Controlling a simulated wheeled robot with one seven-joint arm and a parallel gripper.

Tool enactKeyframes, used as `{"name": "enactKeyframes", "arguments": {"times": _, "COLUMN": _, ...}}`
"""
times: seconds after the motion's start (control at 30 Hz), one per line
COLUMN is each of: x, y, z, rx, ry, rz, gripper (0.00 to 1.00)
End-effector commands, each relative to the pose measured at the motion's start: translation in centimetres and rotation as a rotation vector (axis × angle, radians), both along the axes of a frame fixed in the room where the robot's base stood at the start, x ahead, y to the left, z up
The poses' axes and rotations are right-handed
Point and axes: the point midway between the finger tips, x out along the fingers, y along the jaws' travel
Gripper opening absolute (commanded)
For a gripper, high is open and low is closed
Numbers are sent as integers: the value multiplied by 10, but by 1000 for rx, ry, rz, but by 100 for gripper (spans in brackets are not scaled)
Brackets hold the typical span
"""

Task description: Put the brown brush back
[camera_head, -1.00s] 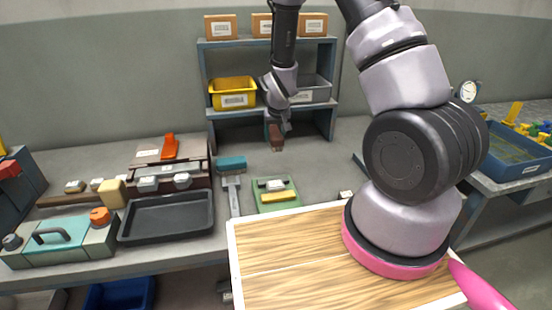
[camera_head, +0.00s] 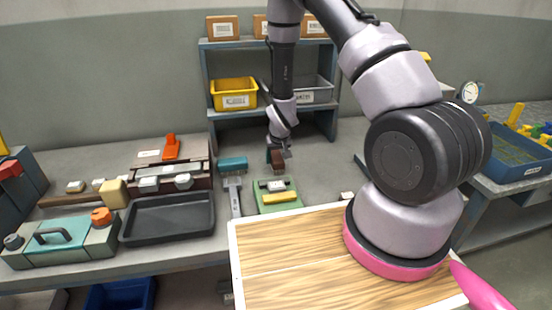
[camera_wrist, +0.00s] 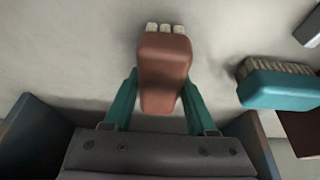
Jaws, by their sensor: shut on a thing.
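The brown brush (camera_head: 279,162) is held in my gripper (camera_head: 277,152), over the workbench behind the green mat. In the wrist view the brown brush (camera_wrist: 163,70) sits between the two teal fingers of my gripper (camera_wrist: 160,95), with its pale bristle tufts pointing away from the palm. The fingers are shut on its body. I cannot tell whether the brush touches the bench. A teal brush (camera_head: 232,164) lies to its left in the head view. In the wrist view the teal brush (camera_wrist: 282,90) is at the right, apart from the brown one.
The green mat (camera_head: 268,207) holds a yellow and a grey block. A grey-handled tool (camera_head: 233,195) and a black tray (camera_head: 168,220) lie left of it. Behind stands a shelf (camera_head: 222,114) with a yellow bin (camera_head: 234,94) and a grey bin (camera_head: 312,93). Bare bench lies right of the brush.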

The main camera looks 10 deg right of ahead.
Motion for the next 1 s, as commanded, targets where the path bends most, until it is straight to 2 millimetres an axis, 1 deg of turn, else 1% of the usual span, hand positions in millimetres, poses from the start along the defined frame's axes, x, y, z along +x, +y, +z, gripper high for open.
{"name": "enactKeyframes", "arguments": {"times": 0.03, "x": 0, "y": 0, "z": -2, "rx": 0, "ry": 1, "rz": 0, "gripper": 0}}
{"name": "enactKeyframes", "arguments": {"times": 0.07, "x": 0, "y": 0, "z": -2, "rx": 0, "ry": 1, "rz": 0, "gripper": 65}}
{"name": "enactKeyframes", "arguments": {"times": 0.1, "x": 0, "y": 0, "z": -2, "rx": 0, "ry": 0, "rz": 0, "gripper": 80}}
{"name": "enactKeyframes", "arguments": {"times": 0.13, "x": 0, "y": 0, "z": -2, "rx": 0, "ry": 0, "rz": 0, "gripper": 87}}
{"name": "enactKeyframes", "arguments": {"times": 0.43, "x": 0, "y": 0, "z": -1, "rx": 0, "ry": 0, "rz": 0, "gripper": 87}}
{"name": "enactKeyframes", "arguments": {"times": 0.57, "x": -2, "y": 0, "z": 7, "rx": 0, "ry": -1, "rz": 0, "gripper": 87}}
{"name": "enactKeyframes", "arguments": {"times": 0.67, "x": -7, "y": 0, "z": 22, "rx": 1, "ry": -2, "rz": 0, "gripper": 87}}
{"name": "enactKeyframes", "arguments": {"times": 0.9, "x": -27, "y": 0, "z": 70, "rx": 1, "ry": -3, "rz": 1, "gripper": 87}}
{"name": "enactKeyframes", "arguments": {"times": 1.0, "x": -35, "y": 1, "z": 87, "rx": 1, "ry": -3, "rz": 1, "gripper": 87}}
